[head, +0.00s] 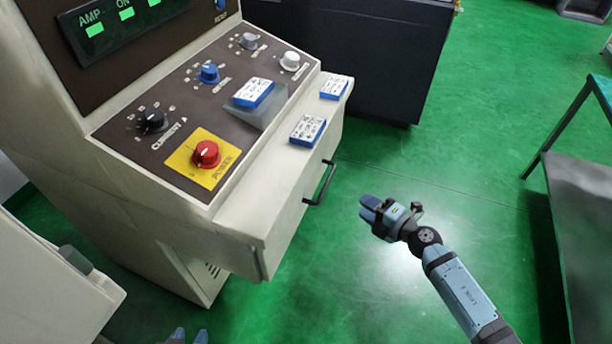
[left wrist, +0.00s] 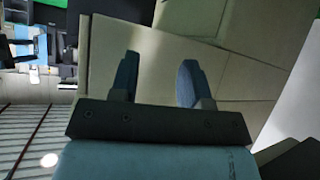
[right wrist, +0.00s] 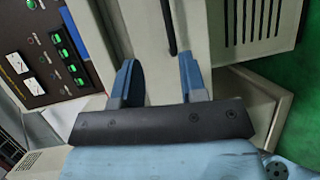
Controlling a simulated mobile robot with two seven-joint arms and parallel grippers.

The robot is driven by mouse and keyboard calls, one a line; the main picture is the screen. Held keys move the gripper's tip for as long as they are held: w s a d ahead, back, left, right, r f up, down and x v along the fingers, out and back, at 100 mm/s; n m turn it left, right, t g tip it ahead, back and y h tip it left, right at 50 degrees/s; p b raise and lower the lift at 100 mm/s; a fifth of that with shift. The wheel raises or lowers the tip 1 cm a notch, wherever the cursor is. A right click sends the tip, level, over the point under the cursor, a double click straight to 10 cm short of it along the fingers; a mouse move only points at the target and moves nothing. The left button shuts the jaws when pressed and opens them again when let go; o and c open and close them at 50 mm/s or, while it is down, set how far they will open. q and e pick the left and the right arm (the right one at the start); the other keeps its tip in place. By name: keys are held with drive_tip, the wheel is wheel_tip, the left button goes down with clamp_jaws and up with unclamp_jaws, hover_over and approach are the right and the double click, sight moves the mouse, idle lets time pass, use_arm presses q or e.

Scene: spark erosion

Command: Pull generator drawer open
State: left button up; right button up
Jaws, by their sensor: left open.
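The generator (head: 140,175) is a cream console with a sloped brown control panel. Its drawer front (head: 290,225) is below the ledge and carries a black bar handle (head: 322,183). I see no clear gap around the drawer front. My right gripper (head: 367,208) is open and empty, to the right of the handle and apart from it. In the right wrist view the handle (right wrist: 168,25) shows ahead, between the lines of the open fingers. My left gripper (head: 190,336) shows only its blue fingertips at the bottom edge; in the left wrist view (left wrist: 158,80) it is open and empty.
Blue-and-white boxes lie on the ledge (head: 308,129) and panel. A red power knob (head: 206,154) is on a yellow plate. A dark cabinet (head: 350,50) stands behind, and a grey metal table (head: 590,200) at right.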

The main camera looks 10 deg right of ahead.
sight(327, 181)
drive_tip(key=shift+n+g, duration=0.3)
drive_tip(key=shift+n, duration=0.3)
drive_tip(key=x, duration=0.5)
drive_tip(key=b+x, duration=0.1)
drive_tip(key=x, duration=0.4)
drive_tip(key=b+x, duration=0.1)
drive_tip(key=x, duration=0.4)
drive_tip(key=shift+w+d+f, duration=0.15)
drive_tip(key=shift+w+d, duration=0.15)
clamp_jaws()
